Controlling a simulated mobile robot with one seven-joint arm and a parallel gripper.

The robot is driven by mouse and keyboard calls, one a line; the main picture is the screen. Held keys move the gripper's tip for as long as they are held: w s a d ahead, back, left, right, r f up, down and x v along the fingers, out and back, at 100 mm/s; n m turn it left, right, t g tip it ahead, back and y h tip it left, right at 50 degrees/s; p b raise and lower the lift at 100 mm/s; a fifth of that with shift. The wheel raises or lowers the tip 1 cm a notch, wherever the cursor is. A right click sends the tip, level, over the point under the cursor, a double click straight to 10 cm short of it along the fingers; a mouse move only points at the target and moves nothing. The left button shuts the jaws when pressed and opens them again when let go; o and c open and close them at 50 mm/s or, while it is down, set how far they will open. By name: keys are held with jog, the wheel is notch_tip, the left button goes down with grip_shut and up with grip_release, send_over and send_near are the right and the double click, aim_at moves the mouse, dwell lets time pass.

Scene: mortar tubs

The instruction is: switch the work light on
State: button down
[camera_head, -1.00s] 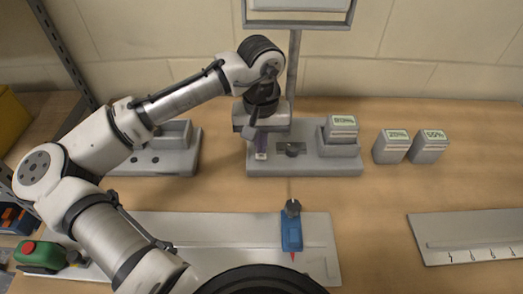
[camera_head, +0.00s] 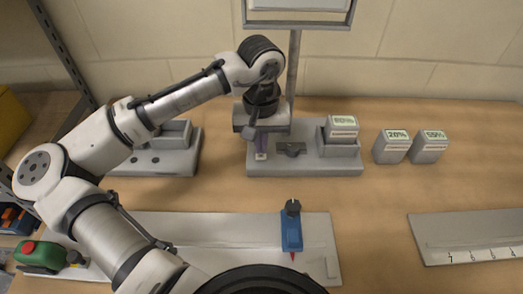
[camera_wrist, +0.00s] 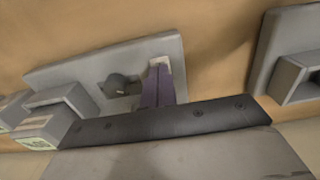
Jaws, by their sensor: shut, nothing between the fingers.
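The work light has a pale panel (camera_head: 300,4) in a grey frame at the top edge, on a pole (camera_head: 293,70) rising from a grey base (camera_head: 318,166). I cannot tell whether the panel is lit. A dark knob (camera_head: 292,149) sits on the base; it also shows in the wrist view (camera_wrist: 118,84). My gripper (camera_head: 261,155) is shut and empty, its purple fingers pointing down over the base just left of the knob. In the wrist view my gripper (camera_wrist: 159,65) is close beside the knob; I cannot tell whether they touch.
A battery block (camera_head: 342,128) sits in the base's right-hand dock; two more (camera_head: 391,146) (camera_head: 429,146) stand to the right. A grey holder (camera_head: 165,155) is at left. In front lie a plate with a blue tool (camera_head: 291,231) and a ruled strip (camera_head: 470,235).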

jog(key=shift+f+b, duration=0.5)
jog(key=shift+f, duration=0.4)
dwell(0.7)
jog(key=shift+r, duration=0.1)
notch_tip(320, 180, up, 7)
jog(key=p, duration=0.7)
dwell(0.6)
